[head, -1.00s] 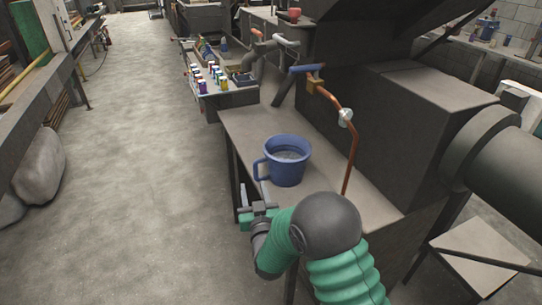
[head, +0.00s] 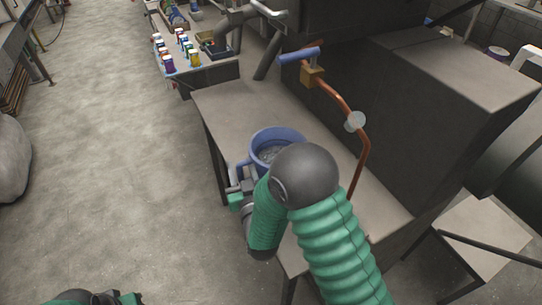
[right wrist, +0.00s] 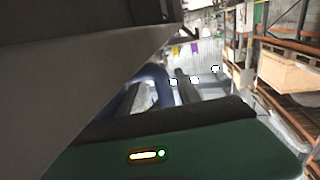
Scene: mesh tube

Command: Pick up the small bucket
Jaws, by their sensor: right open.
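The small blue bucket (head: 262,140) stands upright on the grey bench, with its handle (head: 242,168) toward the left. Grey contents show inside it. My right gripper (head: 241,184) is open, close beside the handle at the bucket's near left side. My right arm hides part of the bucket. In the right wrist view, a blue curved part of the bucket (right wrist: 153,74) shows between my dark fingers; I cannot tell whether they touch it. Part of my left gripper (head: 105,298) shows at the bottom left edge, too cut off to read.
A copper pipe (head: 345,103) with a blue-handled valve (head: 300,54) rises behind the bucket. A large dark box-like unit (head: 420,95) stands to the right. Several small cans (head: 187,50) stand on the far bench.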

